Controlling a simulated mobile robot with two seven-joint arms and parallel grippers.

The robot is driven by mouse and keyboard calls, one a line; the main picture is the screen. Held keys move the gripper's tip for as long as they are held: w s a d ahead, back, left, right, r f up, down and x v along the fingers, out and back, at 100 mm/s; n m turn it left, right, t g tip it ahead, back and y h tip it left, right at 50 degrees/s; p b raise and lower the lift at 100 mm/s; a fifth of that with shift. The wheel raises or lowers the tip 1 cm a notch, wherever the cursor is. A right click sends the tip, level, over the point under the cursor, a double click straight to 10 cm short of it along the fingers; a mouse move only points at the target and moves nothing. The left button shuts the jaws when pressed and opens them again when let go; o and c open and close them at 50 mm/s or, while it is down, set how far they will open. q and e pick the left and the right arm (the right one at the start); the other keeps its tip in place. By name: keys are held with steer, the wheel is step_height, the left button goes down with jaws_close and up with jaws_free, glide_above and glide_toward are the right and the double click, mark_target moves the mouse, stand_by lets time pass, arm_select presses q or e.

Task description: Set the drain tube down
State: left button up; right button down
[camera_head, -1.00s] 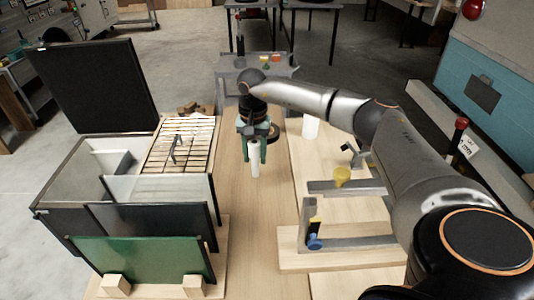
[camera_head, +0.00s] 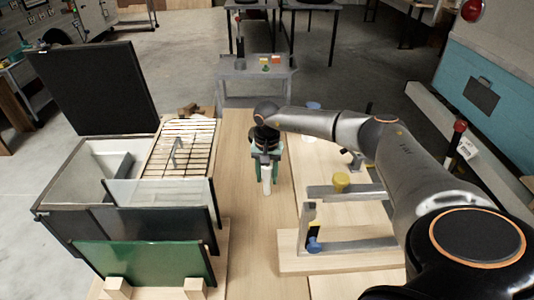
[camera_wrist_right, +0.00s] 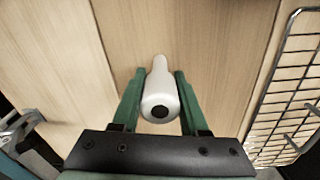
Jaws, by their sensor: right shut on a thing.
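The drain tube is a white, bottle-like cylinder (camera_head: 267,185) with a dark hole in one end. It shows in the right wrist view (camera_wrist_right: 160,95), between green fingers. My right gripper (camera_head: 266,166) is shut on it, pointing down over the bare middle of the wooden bench (camera_head: 250,230). The tube is close above the wood or touching it; I cannot tell which. My left gripper is not in view.
On the left stands an open box with a black lid (camera_head: 95,88), a wire rack (camera_head: 180,148) and a green panel (camera_head: 145,265).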

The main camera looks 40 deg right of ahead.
steer(key=shift+c, duration=2.1)
jaws_free()
step_height(320, 180, up, 12)
steer(key=shift+r+b, duration=0.15)
steer(key=shift+b, duration=0.25)
